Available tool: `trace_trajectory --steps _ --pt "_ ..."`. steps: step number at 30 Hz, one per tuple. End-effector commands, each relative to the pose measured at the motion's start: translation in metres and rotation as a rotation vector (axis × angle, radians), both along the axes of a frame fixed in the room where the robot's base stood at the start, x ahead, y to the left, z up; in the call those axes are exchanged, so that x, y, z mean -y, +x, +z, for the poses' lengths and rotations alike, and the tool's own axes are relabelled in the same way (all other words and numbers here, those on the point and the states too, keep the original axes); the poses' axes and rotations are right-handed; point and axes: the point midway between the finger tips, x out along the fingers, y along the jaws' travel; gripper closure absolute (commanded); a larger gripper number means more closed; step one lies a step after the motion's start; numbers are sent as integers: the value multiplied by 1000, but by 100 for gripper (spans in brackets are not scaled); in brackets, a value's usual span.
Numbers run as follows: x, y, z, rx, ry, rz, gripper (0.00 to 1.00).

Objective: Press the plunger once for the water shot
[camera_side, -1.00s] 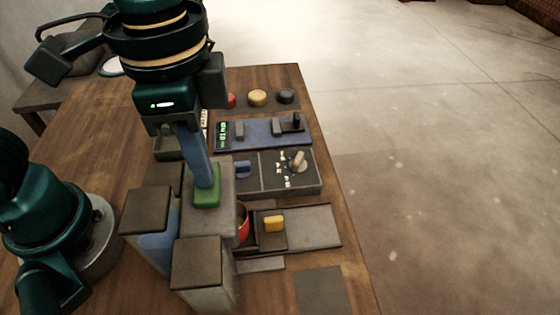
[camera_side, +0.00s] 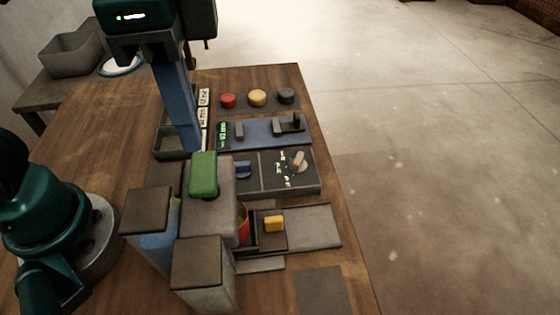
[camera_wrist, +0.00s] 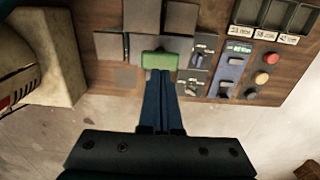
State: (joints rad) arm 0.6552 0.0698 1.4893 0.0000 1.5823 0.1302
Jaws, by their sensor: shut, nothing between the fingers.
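The green plunger (camera_side: 203,174) stands up from the top of a grey box (camera_side: 212,213) in the side view. It also shows in the wrist view (camera_wrist: 159,61), just beyond my fingertips. My gripper (camera_side: 192,148) is shut and empty, its blue fingers pointing down. In the side view the fingertips show just above the plunger's top edge; whether there is a gap in depth is hard to tell. In the wrist view the shut fingertips (camera_wrist: 160,76) lie against the plunger's near edge in the picture.
Two brown-topped blocks (camera_side: 147,211) (camera_side: 197,263) stand close by the grey box. A dial panel (camera_side: 307,182), a blue slider panel (camera_side: 262,134) and red, yellow and black buttons (camera_side: 257,98) lie beyond. A yellow-handled slide (camera_side: 274,223) is to the right. Trays (camera_side: 170,148) sit behind.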

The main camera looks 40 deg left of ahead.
Motion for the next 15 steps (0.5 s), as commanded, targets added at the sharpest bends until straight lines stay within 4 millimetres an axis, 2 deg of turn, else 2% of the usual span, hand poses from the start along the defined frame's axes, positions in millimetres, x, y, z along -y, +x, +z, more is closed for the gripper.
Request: trace_trajectory --steps 15 --pt "0 0 31 1 -1 0 100"
